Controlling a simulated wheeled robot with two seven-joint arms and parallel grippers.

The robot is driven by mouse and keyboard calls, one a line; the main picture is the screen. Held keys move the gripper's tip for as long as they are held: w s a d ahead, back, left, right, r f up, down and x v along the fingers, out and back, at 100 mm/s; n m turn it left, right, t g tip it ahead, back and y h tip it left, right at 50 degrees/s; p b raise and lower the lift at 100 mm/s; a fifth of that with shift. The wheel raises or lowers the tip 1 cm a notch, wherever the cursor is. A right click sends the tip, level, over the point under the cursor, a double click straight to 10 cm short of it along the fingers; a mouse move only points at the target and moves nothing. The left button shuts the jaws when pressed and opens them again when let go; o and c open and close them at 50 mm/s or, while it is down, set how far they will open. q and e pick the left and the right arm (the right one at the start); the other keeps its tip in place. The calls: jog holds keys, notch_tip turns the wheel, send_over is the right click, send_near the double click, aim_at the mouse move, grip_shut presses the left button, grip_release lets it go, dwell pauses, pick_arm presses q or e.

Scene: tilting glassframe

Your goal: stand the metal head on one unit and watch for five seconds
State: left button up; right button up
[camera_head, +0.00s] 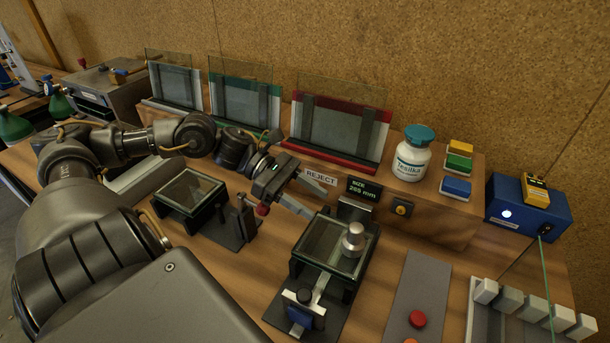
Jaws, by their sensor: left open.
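The metal head (352,240), a silver cylinder with a round knob, stands upright on the right part of the glass top of a dark-framed unit (322,244) in front of the size display. A second dark-framed, glass-topped unit (190,191) stands to the left with nothing on its glass. My left gripper (314,196) is open and empty, its light grey fingers above the table between the two units, up and left of the metal head and apart from it. My right gripper is not in view.
Three framed glass panes stand in racks behind, the right one red (340,127) beside a REJECT label. A size display (363,189) reads 265 mm. A white jar (412,155), coloured blocks and a blue box (530,210) stand right. A red button (417,319) and grey blocks lie front right.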

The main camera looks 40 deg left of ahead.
pick_arm(q)
jog(key=shift+s+a+r, duration=0.1)
jog(key=shift+a+r, duration=0.1)
jog(key=shift+a, duration=0.3)
dwell(0.3)
